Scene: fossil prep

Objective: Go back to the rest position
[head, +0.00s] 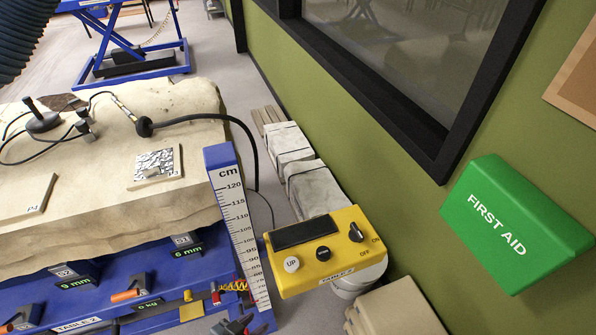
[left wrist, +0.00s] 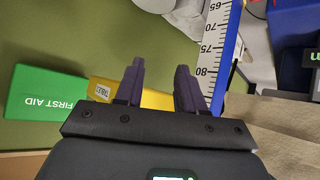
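My left gripper (left wrist: 160,80) shows in the left wrist view. Its two dark fingers stand apart with nothing between them, so it is open and empty. Beyond the fingers are the yellow control box (left wrist: 155,98), the green first aid box (left wrist: 45,92) and the white-and-blue centimetre scale (left wrist: 215,50). In the head view I cannot clearly make out the left gripper. My right gripper is in neither view.
In the head view, a pale stone block (head: 90,215) lies on the blue table (head: 205,250). The upright scale (head: 238,225) and yellow control box (head: 320,250) stand at its right end. The first aid box (head: 515,225) hangs on the green wall. Wrapped blocks (head: 315,190) lie along the wall.

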